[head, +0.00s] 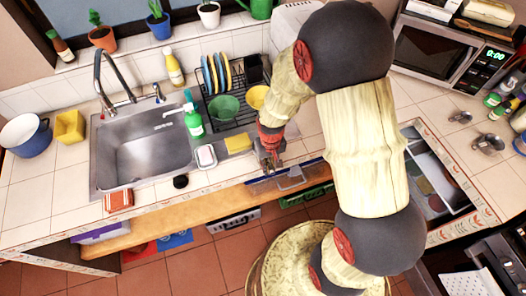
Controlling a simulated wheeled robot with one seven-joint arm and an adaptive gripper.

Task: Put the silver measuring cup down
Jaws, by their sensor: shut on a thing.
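My gripper (271,163) is at the front edge of the counter, just right of the yellow sponge. It is shut on a small silvery thing, which I take to be the silver measuring cup; the fingers and the small size hide its shape. I cannot tell whether it touches the counter. Two other silver cup-like pieces, one smaller (460,117) and one larger (488,143), lie on the right-hand counter, well away from my gripper.
The sink (145,155) is at left. A green soap bottle (194,122), yellow sponge (238,143) and white soap dish (206,157) stand between it and my gripper. A dish rack (228,123) with plates and bowls is behind. Bare tiles lie right of my gripper, partly behind my arm.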

